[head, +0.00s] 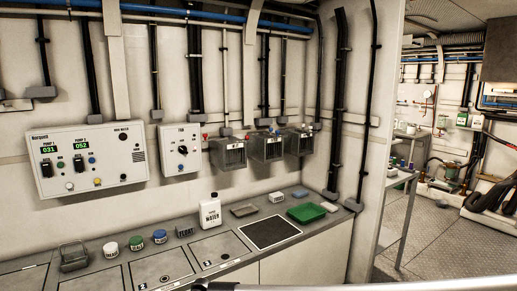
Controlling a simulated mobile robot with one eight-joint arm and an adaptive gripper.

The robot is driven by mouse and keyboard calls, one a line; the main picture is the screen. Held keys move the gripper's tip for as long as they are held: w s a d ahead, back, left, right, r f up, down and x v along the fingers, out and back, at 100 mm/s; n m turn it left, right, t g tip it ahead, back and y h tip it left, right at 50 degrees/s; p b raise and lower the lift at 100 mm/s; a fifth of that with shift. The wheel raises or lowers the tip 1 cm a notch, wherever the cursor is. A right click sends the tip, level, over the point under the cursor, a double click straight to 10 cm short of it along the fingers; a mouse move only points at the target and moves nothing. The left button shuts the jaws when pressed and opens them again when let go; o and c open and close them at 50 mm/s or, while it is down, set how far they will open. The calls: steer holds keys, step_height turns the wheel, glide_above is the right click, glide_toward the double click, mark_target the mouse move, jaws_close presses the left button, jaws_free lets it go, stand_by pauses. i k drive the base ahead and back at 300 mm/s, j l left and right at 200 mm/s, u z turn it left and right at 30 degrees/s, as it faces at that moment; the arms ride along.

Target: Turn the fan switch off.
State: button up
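A small light box (180,164) with a label that seems to read "FAN" is fixed to the wall, right of the larger control panel. A dark round knob (183,150) sits on its front, with small marks around it. The picture is too small to tell which mark the knob points to. A small blue button or lamp (180,168) is below the knob. My gripper is not in view, and nothing is touching the box or knob.
A larger panel (107,160) with two green displays is left of the box. Grey open boxes (266,146) hang to its right. The counter below holds a white water jug (210,211), a green tray (306,212) and several small jars. The wall in front of the knob is unobstructed.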

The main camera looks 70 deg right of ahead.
mark_target(183, 150)
steer(key=z, duration=1.7)
